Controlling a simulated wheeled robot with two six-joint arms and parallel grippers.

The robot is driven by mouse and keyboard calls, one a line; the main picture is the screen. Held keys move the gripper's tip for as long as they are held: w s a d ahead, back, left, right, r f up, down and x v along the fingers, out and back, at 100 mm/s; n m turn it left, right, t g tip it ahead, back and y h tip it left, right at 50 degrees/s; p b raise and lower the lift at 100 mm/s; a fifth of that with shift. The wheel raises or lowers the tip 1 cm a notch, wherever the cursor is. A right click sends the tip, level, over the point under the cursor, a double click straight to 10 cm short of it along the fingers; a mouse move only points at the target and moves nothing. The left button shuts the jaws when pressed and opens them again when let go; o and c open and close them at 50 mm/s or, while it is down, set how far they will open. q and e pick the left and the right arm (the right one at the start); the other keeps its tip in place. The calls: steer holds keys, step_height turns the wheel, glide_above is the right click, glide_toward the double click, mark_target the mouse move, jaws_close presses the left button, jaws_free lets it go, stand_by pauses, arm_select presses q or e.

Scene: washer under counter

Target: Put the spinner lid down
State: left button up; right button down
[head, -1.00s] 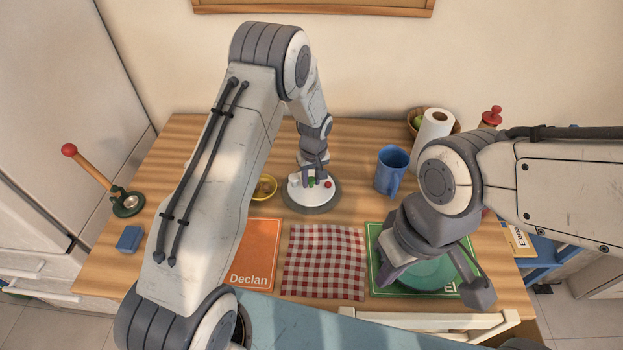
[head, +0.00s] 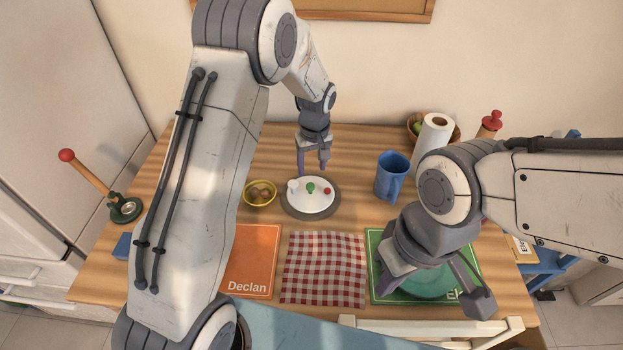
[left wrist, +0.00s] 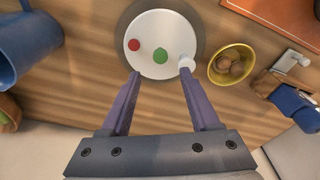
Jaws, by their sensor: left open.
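The spinner lid (head: 312,204), a white round disc with red, green and white knobs on top, lies flat on a grey round base (head: 290,207) on the table. It also shows at the top of the left wrist view (left wrist: 160,28). My left gripper (head: 314,170) is open and empty, above the lid and apart from it. In the left wrist view its fingers (left wrist: 160,74) are spread, with the green knob (left wrist: 160,55) beyond and between the tips.
A yellow bowl (head: 260,199) with brown round items stands left of the lid; a blue mug (head: 390,180) stands to its right. A checkered cloth (head: 323,270) and an orange placemat (head: 255,250) lie in front. A paper roll (head: 433,135) stands at the back right.

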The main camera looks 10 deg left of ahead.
arm_select(q)
steer(key=s+d+r+m+h, duration=0.1)
steer(key=s+d+r+m, duration=0.2)
steer(key=s+d+r, duration=0.3)
steer(key=s+d+r+m, duration=0.3)
steer(key=s+d+r, duration=0.15)
steer(key=s, duration=0.45)
steer(key=s+r+m+g, duration=0.1)
steer(key=s+m, duration=0.7)
steer(key=s, duration=1)
steer(key=shift+s+a+r+h, duration=0.15)
steer(key=shift+s+r+h, duration=0.25)
steer(key=shift+r, duration=0.3)
